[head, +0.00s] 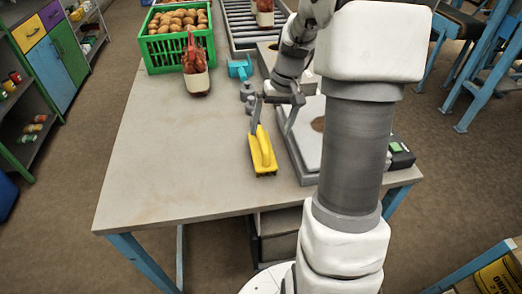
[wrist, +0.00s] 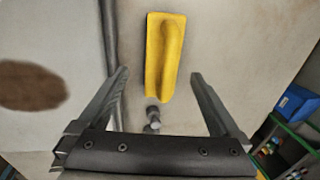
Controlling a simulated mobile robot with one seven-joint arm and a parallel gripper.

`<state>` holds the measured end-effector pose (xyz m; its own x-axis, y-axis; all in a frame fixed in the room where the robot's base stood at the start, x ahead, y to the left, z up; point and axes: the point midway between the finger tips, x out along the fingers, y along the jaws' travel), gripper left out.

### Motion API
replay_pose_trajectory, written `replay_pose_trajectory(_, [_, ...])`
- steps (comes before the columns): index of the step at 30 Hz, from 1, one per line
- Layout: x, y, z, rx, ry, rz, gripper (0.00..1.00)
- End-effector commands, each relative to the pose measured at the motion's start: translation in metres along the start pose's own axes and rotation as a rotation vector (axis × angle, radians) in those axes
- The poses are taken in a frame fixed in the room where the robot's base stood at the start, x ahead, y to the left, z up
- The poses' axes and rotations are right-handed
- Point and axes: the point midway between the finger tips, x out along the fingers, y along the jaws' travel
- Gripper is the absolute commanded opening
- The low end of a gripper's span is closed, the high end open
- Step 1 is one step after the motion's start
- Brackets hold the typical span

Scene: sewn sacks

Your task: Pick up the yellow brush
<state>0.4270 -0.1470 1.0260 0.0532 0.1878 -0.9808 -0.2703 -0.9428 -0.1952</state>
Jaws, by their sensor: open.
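The yellow brush (head: 262,152) lies on the table, left of the flat scale, with its raised handle upward. It also shows in the wrist view (wrist: 165,55), at the top middle, lengthwise away from me. My gripper (head: 271,131) is open and empty, its fingers pointing down near the brush's far end. In the wrist view my gripper (wrist: 158,76) has its two fingers spread wide, one on each side of the line of the brush. The brush is ahead of the fingertips, not clasped. I cannot tell the exact height of the fingertips above the table.
The scale (head: 306,148) with a green display stands right of the brush. Small grey weights (head: 248,91), a light-blue tool (head: 240,68), a red-brown sack (head: 195,75) and a green crate (head: 151,49) of round brown produce stand farther back. The table's left side (head: 160,150) is clear.

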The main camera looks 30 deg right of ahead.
Motion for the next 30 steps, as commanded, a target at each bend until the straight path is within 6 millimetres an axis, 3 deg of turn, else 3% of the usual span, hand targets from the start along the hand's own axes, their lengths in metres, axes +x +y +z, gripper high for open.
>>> replay_pose_trajectory(3, [0.021, 0.0, 0.0, 0.0, -0.003, -0.001, 1.0])
replay_pose_trajectory(11, [0.04, -0.002, 0.001, -0.001, -0.002, -0.001, 1.0])
replay_pose_trajectory(19, [0.079, -0.006, 0.002, -0.001, -0.003, 0.0, 1.0])
replay_pose_trajectory(29, [0.086, -0.006, 0.001, -0.001, 0.0, 0.0, 1.0])
replay_pose_trajectory(30, [0.086, -0.006, 0.001, -0.001, 0.0, 0.0, 0.95])
